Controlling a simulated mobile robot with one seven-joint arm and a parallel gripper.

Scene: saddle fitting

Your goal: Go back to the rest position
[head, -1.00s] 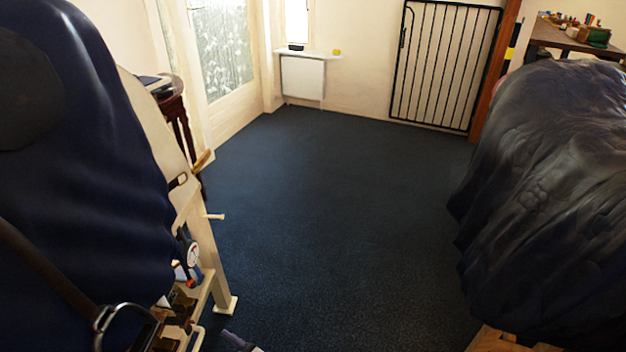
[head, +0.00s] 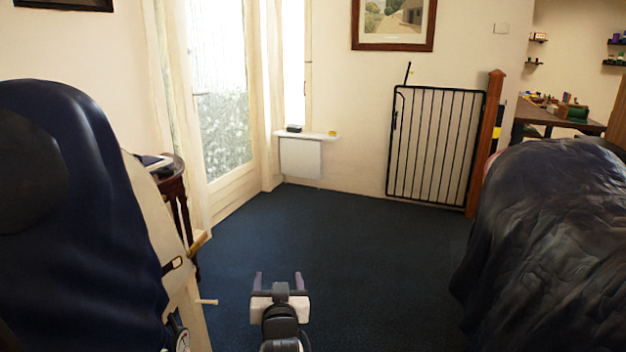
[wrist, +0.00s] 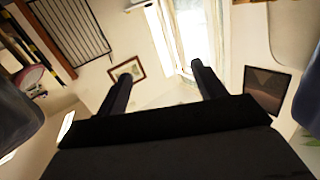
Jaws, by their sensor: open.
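My gripper (head: 278,278) shows at the bottom middle of the head view, in front of the blue carpet. Its two fingers point away from me and stand apart with nothing between them. In the wrist view my gripper (wrist: 160,82) shows two dark fingers spread apart and empty. Beyond them are the pale wall, the ceiling area and a framed picture (wrist: 126,70), seen tilted. Nothing touches the fingers in either view.
A dark blue covered form (head: 75,200) stands close on the left, beside a cream wooden frame (head: 152,215). A black draped form (head: 550,230) stands on the right. Carpet (head: 345,240) is clear between them, up to a black gate (head: 437,145) and a glazed door (head: 222,110).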

